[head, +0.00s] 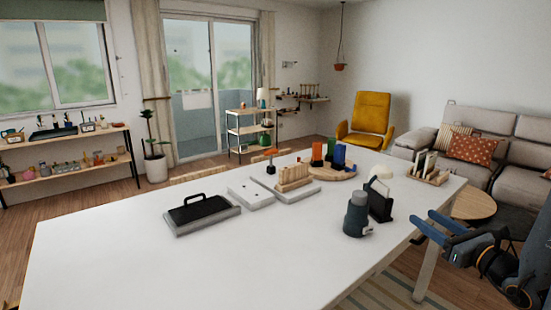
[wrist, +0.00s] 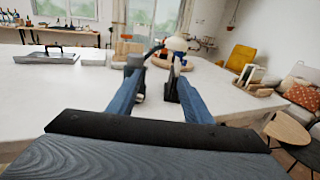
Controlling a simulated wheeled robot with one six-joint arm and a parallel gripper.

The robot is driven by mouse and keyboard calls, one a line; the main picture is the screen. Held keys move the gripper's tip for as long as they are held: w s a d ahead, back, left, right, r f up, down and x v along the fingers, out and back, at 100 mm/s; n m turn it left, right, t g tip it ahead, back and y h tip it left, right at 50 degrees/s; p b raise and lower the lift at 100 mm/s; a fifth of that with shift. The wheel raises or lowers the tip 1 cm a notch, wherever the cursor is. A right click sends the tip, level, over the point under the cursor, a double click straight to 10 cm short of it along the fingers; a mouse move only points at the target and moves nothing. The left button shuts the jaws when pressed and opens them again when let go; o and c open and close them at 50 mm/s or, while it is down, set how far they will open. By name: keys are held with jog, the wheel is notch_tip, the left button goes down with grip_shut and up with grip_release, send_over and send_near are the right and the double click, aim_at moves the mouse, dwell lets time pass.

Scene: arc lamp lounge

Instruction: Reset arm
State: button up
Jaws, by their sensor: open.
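My gripper (head: 422,217) is at the right edge of the white table (head: 130,240) in the head view, its two blue fingers pointing left toward the tabletop. In the wrist view my gripper (wrist: 155,88) is open, and I see nothing held between the fingers, only the white tabletop beyond. A dark grey-blue bottle-like object (head: 356,214) and a black upright holder (head: 380,204) stand on the table left of the gripper, apart from it in the head view. A white rounded object (head: 381,173) is behind them. It also shows beyond the fingers in the wrist view (wrist: 176,44).
A grey tray with a black handle (head: 202,212), white slabs and a wooden rack (head: 294,177) stand mid-table. A wooden holder (head: 427,174) stands at the far right corner. A round wooden side table (head: 473,206) and grey sofa lie to the right. The front tabletop is clear.

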jog(key=s+a+f+n+g+y+b, duration=0.1)
jog(key=s+a+f+n+g+y, duration=0.2)
jog(key=a, duration=0.5)
jog(key=s+a+f+n+g+y+b, duration=0.1)
jog(key=s+a+n+g+b, duration=0.1)
jog(key=a+n+g, duration=0.45)
jog(key=s+a+f+n+g+y+b, duration=0.1)
jog(key=s+a+f+n+g+y, duration=0.15)
jog(key=a, duration=0.65)
jog(key=s+a+f+n+g+h+b, duration=0.2)
jog(key=s+a+f+n+g+h, duration=0.15)
jog(key=s+f+n+g, duration=0.4)
jog(key=s+d+n+t+h+b, duration=0.1)
jog(key=n+h, duration=0.2)
jog(key=n, duration=0.1)
jog(key=s+d+n+t+h+b, duration=0.1)
jog(key=d+n+h, duration=0.1)
jog(key=n, duration=0.2)
jog(key=s+d+f+n+t+h+b, duration=0.1)
jog(key=n+h, duration=0.2)
jog(key=n, duration=0.1)
jog(key=shift+d+n+h+b, duration=0.3)
jog(key=shift+d+n+b, duration=0.05)
jog(key=shift+d+b, duration=0.05)
